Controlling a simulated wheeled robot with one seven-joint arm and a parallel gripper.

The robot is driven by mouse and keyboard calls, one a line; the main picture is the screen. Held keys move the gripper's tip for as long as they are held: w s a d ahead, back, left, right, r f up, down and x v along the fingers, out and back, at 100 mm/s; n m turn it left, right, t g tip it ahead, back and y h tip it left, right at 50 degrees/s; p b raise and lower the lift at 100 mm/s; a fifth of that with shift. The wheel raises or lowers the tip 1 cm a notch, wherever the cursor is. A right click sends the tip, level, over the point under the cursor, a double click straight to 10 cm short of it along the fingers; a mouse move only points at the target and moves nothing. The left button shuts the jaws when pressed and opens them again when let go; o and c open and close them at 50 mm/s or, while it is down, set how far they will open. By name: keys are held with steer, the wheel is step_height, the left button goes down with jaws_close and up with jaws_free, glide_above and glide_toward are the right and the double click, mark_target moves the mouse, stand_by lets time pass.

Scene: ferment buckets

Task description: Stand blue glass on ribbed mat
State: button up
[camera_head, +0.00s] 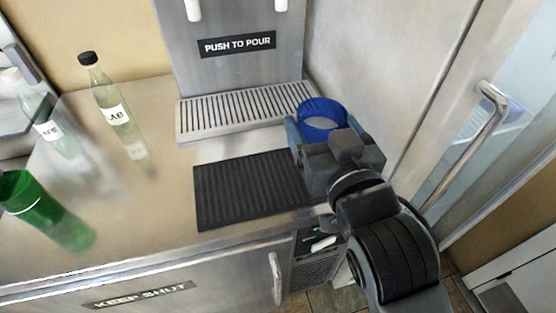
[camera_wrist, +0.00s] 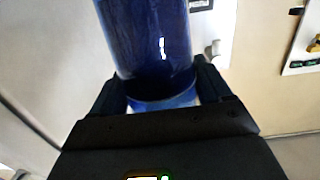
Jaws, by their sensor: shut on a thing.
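The blue glass (camera_head: 322,115) is held in my gripper (camera_head: 308,142), with its open rim facing up in the head view. The fingers are shut on its sides; the wrist view also shows the blue glass (camera_wrist: 150,45) between the fingers. The black ribbed mat (camera_head: 250,188) lies flat on the steel counter, to the left of my gripper and partly hidden by it. The glass appears beyond the mat's far right corner, near the drip tray's right end. Its base is hidden in the head view, so its height above the counter is unclear.
A slotted drip tray (camera_head: 182,128) sits below the dispenser panel (camera_head: 240,75) behind the mat. A green glass (camera_head: 22,192) and two labelled bottles, one clear with a black cap (camera_head: 108,100), stand at left. A fridge door handle (camera_head: 478,135) juts out at right.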

steer(key=shift+w+a+f, duration=0.55)
steer(key=shift+a+f, duration=0.65)
steer(key=shift+f, duration=0.25)
steer(key=shift+w+a+f, duration=0.55)
steer(key=shift+a+f, duration=0.7)
steer(key=shift+f, duration=0.15)
steer(key=shift+w+a+f, duration=0.55)
steer(key=shift+a+f, duration=0.65)
steer(key=shift+f, duration=0.25)
steer(key=shift+f+b, duration=0.15)
steer(key=shift+b, duration=0.25)
steer(key=o, duration=1.4)
steer(key=shift+o, duration=0.2)
steer(key=b+v, duration=0.2)
steer(key=v, duration=1)
